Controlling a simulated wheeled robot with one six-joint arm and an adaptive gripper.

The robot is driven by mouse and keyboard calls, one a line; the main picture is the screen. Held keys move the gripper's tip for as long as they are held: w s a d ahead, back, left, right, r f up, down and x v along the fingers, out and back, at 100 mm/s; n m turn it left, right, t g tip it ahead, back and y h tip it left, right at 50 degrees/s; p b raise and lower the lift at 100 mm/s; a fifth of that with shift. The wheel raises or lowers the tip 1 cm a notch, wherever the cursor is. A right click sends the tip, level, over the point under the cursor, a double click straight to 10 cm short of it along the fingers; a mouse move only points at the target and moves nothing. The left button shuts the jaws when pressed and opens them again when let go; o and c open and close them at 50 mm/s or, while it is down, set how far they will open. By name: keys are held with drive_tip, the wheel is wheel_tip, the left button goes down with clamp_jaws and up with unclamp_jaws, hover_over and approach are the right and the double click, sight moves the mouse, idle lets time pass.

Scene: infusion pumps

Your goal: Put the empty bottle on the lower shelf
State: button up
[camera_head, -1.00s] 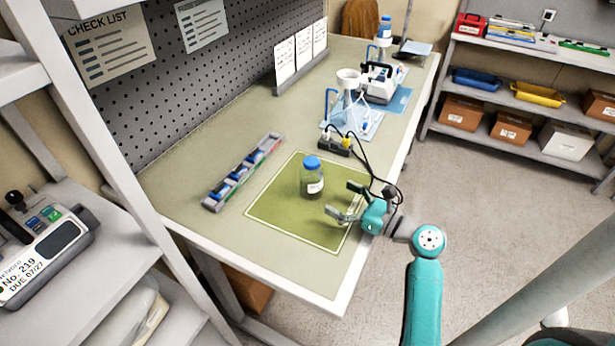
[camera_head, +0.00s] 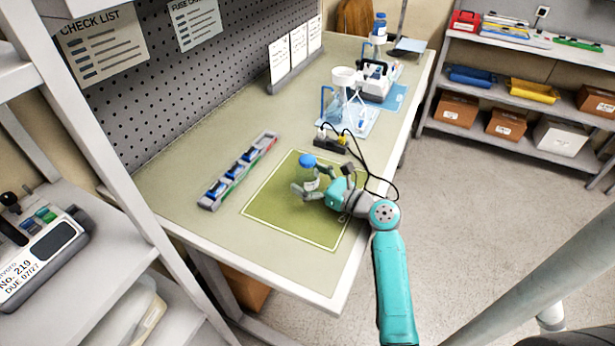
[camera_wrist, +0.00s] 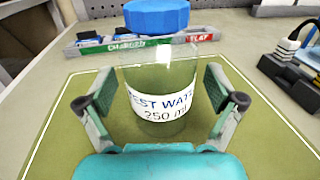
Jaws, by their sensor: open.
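The bottle (camera_head: 309,172) is clear with a blue cap and stands upright on the green mat (camera_head: 288,229). In the wrist view the bottle (camera_wrist: 160,75) carries a white label reading "TEST WAT…" and "250 ml", and I see no clear liquid line. My gripper (camera_head: 308,188) is open, with one finger on each side of the bottle. In the wrist view the fingers of my gripper (camera_wrist: 160,104) show gaps to the bottle on both sides. The lower shelf cannot be told for certain; a shelf unit (camera_head: 150,262) stands at the left with a pump on one level.
A rack of blue items (camera_head: 238,170) lies left of the mat. A power strip (camera_head: 331,141) with black cables is close behind my gripper. Pump equipment (camera_head: 375,82) stands farther back. Another shelf unit (camera_head: 520,100) at the right holds bins and boxes.

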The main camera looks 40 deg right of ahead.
drive_tip(key=c, duration=1.2)
